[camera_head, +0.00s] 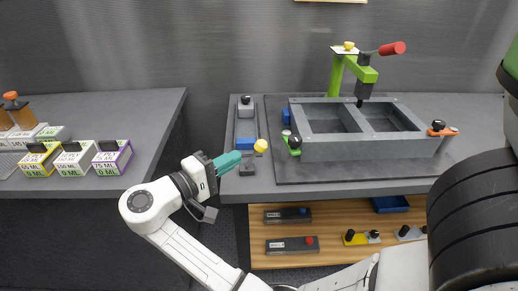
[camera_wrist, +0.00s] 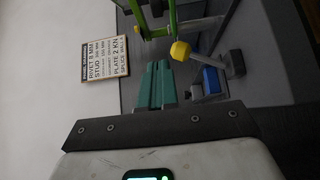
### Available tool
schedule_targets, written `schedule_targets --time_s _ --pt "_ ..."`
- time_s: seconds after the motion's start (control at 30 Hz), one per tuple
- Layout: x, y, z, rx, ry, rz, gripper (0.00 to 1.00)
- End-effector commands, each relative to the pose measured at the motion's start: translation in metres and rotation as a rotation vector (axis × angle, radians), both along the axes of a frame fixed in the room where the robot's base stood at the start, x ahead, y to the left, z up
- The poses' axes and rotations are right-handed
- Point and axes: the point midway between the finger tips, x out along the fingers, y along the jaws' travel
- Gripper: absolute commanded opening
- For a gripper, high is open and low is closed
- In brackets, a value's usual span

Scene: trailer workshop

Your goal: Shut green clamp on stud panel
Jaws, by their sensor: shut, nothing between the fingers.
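A grey stud panel (camera_head: 345,151) with two open bays lies on the bench mat. I cannot tell whether the small clamp is open.
A wooden shelf (camera_head: 330,225) below holds tools. Labelled boxes (camera_head: 75,158) stand on the left bench.

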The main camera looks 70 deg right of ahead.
Motion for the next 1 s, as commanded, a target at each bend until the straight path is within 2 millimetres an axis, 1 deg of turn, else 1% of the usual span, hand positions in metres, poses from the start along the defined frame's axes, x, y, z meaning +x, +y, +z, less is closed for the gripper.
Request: schedule_targets --time_s 0.17,0.53,0.6,0.73,0.83,1.0 --pt "-0.013 -0.023 0.001 0.0 -0.001 -0.004 0.0" --pt "-0.046 -0.086 0.001 0.001 0.0 -0.003 0.0" --pt "-0.057 -0.088 0.001 0.001 0.0 -0.001 0.0" --pt "-0.072 -0.093 0.001 0.0 0.0 -0.001 0.0" --pt "-0.079 -0.095 0.0 0.0 0.0 0.0 0.0" --pt "-0.082 -0.096 0.0 0.0 -0.001 0.001 0.0"
